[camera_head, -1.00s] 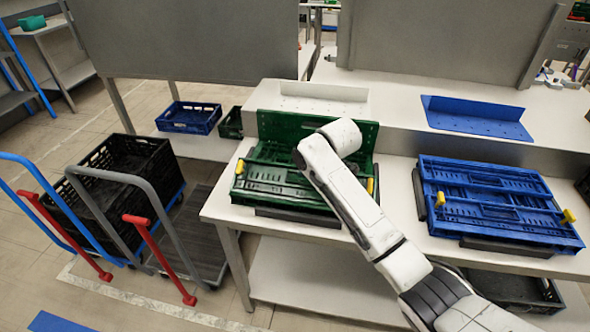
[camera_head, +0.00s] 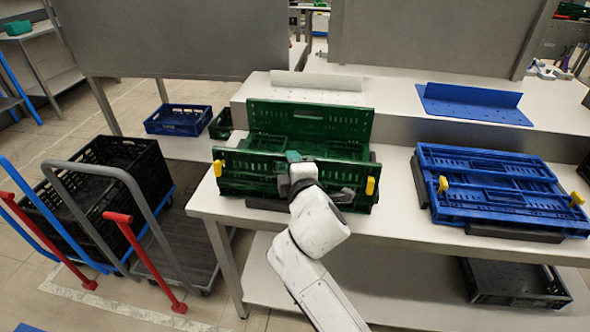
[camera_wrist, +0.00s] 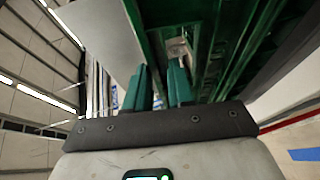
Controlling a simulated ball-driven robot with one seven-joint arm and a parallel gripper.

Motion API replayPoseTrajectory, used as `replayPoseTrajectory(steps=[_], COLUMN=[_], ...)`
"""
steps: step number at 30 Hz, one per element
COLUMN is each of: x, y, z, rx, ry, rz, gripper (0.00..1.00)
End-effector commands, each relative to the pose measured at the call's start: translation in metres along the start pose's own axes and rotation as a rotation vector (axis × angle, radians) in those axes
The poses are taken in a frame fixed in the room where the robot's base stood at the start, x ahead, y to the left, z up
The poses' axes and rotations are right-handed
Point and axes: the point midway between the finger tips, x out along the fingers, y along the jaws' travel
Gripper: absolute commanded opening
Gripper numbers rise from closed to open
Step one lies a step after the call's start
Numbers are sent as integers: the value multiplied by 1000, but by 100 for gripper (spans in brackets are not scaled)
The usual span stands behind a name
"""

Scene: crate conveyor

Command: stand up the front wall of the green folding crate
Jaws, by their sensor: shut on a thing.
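The green folding crate (camera_head: 345,170) is on the white table, with its back wall (camera_head: 310,121) standing. Its front wall (camera_head: 247,172) is raised, close to upright; I cannot tell the exact tilt. Yellow latches (camera_head: 370,186) show at its two front corners. My gripper (camera_head: 293,158) reaches it from the front, with its teal fingertips at the middle of the wall's top edge. In the wrist view my gripper (camera_wrist: 158,88) has the green wall edge (camera_wrist: 152,45) between its fingers. My wrist hides part of the front wall.
A folded blue crate (camera_head: 495,195) lies to the right, with a blue angled plate (camera_head: 472,104) on the raised shelf behind. Carts with red and blue handles and a black crate (camera_head: 105,185) stand at left. Grey panels hang above the back.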

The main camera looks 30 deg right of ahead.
Motion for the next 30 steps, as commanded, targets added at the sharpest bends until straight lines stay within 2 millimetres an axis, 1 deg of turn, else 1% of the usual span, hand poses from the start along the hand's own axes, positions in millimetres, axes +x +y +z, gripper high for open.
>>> replayPoseTrajectory(steps=[1,3,5,12,28,29,30], x=[-3,-6,-9,-16,-17,-17,-17], y=[-7,-7,-5,-8,-13,-13,-13], z=[-2,-4,-5,-7,-8,-8,-8], rx=[-12,-26,-22,-20,-16,-16,-17], ry=[3,2,4,1,1,1,1], rz=[25,60,57,50,39,39,39], gripper=[0,0,0,0,0,26,30])
